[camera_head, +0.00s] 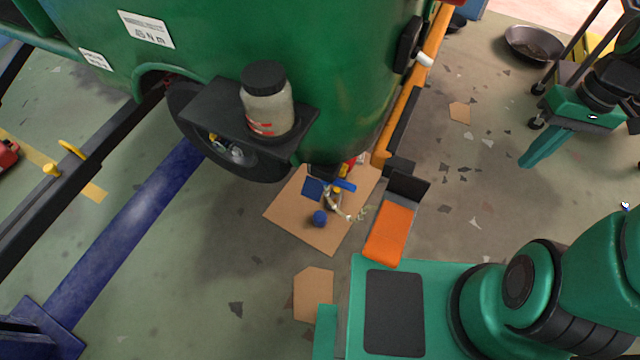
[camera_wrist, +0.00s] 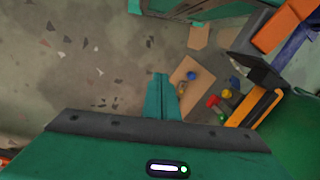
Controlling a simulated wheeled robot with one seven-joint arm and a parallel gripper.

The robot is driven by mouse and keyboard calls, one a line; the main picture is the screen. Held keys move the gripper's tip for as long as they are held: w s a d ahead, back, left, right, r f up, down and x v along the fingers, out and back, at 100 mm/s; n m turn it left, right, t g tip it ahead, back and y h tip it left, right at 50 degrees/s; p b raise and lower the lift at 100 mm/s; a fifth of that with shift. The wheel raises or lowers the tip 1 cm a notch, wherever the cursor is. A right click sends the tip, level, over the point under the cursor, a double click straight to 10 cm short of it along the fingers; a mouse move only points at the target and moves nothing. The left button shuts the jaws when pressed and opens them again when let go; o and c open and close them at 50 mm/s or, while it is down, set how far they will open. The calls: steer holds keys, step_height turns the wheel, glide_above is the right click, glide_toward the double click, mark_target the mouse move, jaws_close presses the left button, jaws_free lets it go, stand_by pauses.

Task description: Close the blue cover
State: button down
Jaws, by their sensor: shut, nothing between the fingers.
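A small flat dark-blue panel (camera_head: 313,188), which may be the blue cover, shows beneath the green rickshaw body, above the cardboard sheet. My gripper (camera_head: 530,158) is at the upper right of the head view, well apart from the panel and empty. In the wrist view its teal fingers (camera_wrist: 160,84) are together over bare floor, left of the cardboard.
A blue ball (camera_head: 320,218) and small colored parts lie on the cardboard (camera_head: 330,240). A jar (camera_head: 267,105) stands on a black shelf by the wheel. An orange pad (camera_head: 390,232) with a dark upright plate is nearby. A metal bowl (camera_head: 533,42) lies at the upper right. Floor between is mostly clear.

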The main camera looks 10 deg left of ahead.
steer(key=w+a+f+n+y, duration=0.2)
steer(key=w+a+f+n, duration=0.3)
steer(key=f, duration=0.4)
steer(key=n+t+y, duration=0.2)
steer(key=t+y, duration=0.2)
steer(key=y, duration=0.8)
glide_toward(322, 185)
step_height(322, 185, down, 3)
steer(key=w, duration=0.2)
steer(key=x, duration=1)
steer(key=shift+s+a, duration=0.1)
steer(key=shift+s, duration=0.05)
steer(key=shift+m, duration=0.3)
